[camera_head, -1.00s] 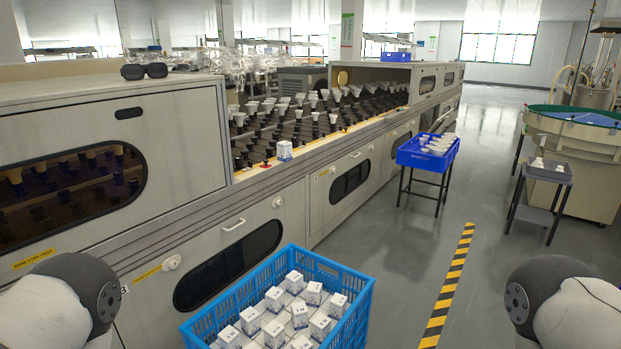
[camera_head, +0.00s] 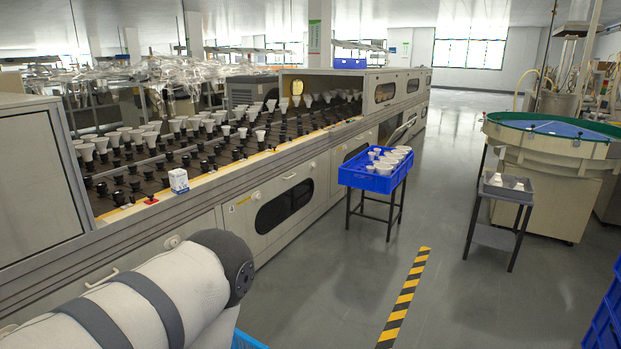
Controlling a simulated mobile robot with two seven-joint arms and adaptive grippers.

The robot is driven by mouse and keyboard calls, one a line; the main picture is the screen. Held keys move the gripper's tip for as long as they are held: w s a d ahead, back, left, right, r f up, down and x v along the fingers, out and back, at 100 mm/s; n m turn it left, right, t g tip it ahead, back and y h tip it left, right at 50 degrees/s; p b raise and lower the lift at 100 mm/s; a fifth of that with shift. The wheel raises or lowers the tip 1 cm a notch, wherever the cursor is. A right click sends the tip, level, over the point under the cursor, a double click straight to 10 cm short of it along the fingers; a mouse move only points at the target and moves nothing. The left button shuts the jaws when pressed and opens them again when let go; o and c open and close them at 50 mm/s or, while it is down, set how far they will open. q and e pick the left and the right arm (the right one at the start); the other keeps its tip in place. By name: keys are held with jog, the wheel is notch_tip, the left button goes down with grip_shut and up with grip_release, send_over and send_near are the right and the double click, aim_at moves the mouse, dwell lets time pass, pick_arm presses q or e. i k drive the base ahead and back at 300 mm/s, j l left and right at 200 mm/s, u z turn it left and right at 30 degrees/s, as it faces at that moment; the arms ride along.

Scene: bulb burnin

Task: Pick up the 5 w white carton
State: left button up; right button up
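A small white carton (camera_head: 179,181) with blue markings stands upright on the front ledge of the long machine, beside a red button. Its print is too small to read, so I cannot tell its wattage. My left arm reaches in from the lower left, in front of the machine and below the carton. No fingers of my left gripper show. My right gripper is out of the picture. The blue crate (camera_head: 246,341) is almost wholly hidden behind my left arm, and the cartons in it are out of sight.
The long machine (camera_head: 287,205) carries rows of bulbs in sockets. A blue bin (camera_head: 372,181) of bulbs stands on a dark stand. A grey tray (camera_head: 506,193) with white bulbs stands farther right. Blue crates (camera_head: 606,325) show at the right edge. The floor around the striped line (camera_head: 404,300) is clear.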

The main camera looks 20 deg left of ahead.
aim_at(179, 180)
jog(key=i+l, duration=0.1)
jog(key=i, duration=0.45)
jog(key=i+l+u, duration=0.1)
jog(key=i, duration=0.5)
jog(key=i+l, duration=0.2)
jog(key=i, duration=0.35)
jog(key=i+l, duration=0.2)
jog(key=i, duration=0.35)
jog(key=i+j+u, duration=0.2)
jog(key=u, duration=0.2)
jog(key=i+j+u, duration=0.1)
jog(key=i+u, duration=0.6)
jog(key=u, duration=0.15)
jog(key=i+u, duration=0.4)
jog(key=i+l+u, duration=0.15)
jog(key=u, duration=0.3)
jog(key=l, duration=0.1)
